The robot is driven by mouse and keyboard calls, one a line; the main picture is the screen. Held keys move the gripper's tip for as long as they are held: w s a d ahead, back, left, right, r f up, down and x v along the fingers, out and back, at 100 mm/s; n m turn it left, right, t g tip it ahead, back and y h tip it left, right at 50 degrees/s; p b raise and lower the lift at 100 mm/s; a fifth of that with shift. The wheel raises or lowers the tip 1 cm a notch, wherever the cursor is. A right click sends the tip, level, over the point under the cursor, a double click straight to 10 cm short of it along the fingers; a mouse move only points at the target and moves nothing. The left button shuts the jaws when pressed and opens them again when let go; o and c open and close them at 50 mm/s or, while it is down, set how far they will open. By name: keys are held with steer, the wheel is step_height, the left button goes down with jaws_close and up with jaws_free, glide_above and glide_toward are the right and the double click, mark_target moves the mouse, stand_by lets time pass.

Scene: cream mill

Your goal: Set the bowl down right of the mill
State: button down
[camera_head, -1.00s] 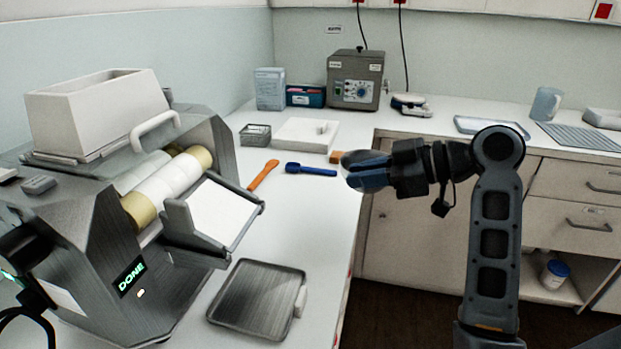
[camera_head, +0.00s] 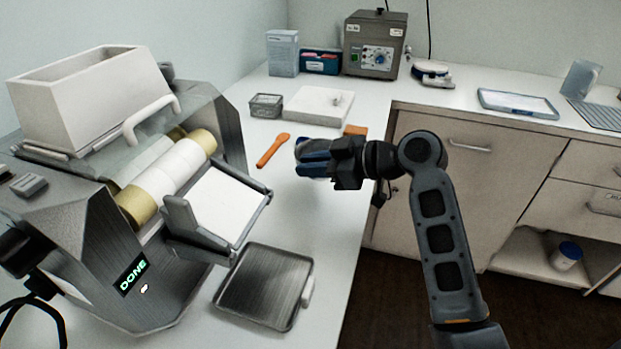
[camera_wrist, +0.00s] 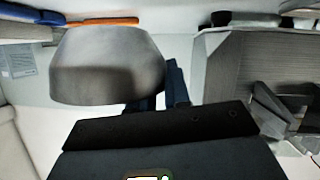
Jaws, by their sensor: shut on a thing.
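The mill (camera_head: 130,270) stands at the left in the head view, with pale rollers, a white hopper on top and a lit DONE display. My gripper (camera_head: 312,157) is over the counter, right of the mill and beyond its front tray. In the wrist view a smooth grey bowl (camera_wrist: 105,68) sits at the fingertips (camera_wrist: 165,92), and my gripper is shut on it. In the head view I cannot clearly tell the bowl from the dark fingers. The mill also shows at the right of the wrist view (camera_wrist: 235,75).
A flat metal tray (camera_head: 262,285) lies on the counter (camera_head: 325,225) in front of the mill. An orange spatula (camera_head: 272,150), a small grey box (camera_head: 265,106) and a white slab (camera_head: 318,105) lie further back. The counter's right edge drops to the floor.

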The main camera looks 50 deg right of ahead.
steer(key=shift+w+a+f, duration=0.1)
steer(key=shift+w+f, duration=0.05)
steer(key=shift+f, duration=1.95)
steer(key=shift+f, duration=0.1)
steer(key=c, duration=1.1)
jaws_free()
steer(key=shift+r+p, duration=0.25)
steer(key=shift+p, duration=0.1)
steer(key=b+v, duration=0.1)
steer(key=v, duration=1.1)
steer(key=shift+f+b, duration=0.2)
steer(key=shift+b, duration=0.15)
